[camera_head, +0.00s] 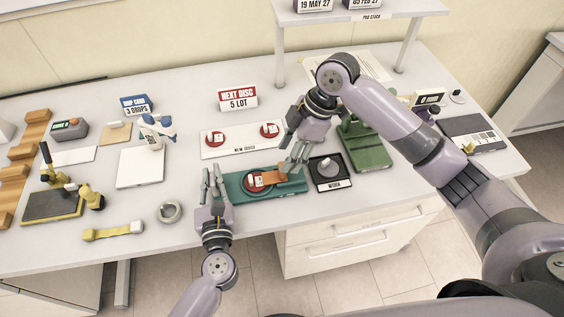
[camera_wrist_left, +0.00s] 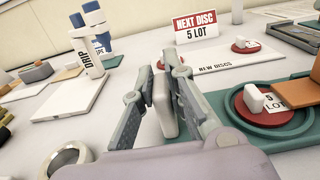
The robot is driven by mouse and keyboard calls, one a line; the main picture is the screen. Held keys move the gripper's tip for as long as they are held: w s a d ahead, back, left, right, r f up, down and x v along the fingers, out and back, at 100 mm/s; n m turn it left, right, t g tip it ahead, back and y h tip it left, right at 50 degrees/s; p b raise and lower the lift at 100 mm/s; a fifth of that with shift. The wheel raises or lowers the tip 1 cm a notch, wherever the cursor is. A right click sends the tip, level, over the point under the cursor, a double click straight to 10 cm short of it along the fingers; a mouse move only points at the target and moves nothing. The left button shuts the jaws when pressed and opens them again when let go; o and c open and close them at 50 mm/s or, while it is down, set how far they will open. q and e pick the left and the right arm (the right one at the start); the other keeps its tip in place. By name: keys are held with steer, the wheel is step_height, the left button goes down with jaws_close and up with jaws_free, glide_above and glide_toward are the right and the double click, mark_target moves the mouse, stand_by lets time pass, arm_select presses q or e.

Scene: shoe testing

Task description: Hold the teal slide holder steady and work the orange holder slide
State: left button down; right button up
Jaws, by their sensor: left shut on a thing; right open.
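The teal slide holder (camera_head: 292,187) lies near the table's front edge, left of the black tray. A red disc (camera_head: 256,181) with a white label sits in its round seat, and the orange slide (camera_head: 275,174) lies to the disc's right. My left gripper (camera_head: 216,177) is shut on a pale grip block at the holder's left end; the wrist view shows this block (camera_wrist_left: 166,103) between the fingers, beside the teal body (camera_wrist_left: 222,108). My right gripper (camera_head: 294,161) is open just above the orange slide; the head view does not show whether it touches.
Behind the holder, a white board (camera_head: 243,141) carries two red discs under a "NEXT DISC 5 LOT" sign (camera_head: 237,97). To the right are the black tray (camera_head: 331,184) and a green device (camera_head: 368,150). A metal ring (camera_head: 169,211) lies to the left.

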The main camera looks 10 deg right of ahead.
steer(key=v, duration=0.6)
steer(key=shift+r, duration=0.2)
arm_select(q)
steer(key=c, duration=1.5)
jaws_free()
steer(key=shift+c, duration=0.2)
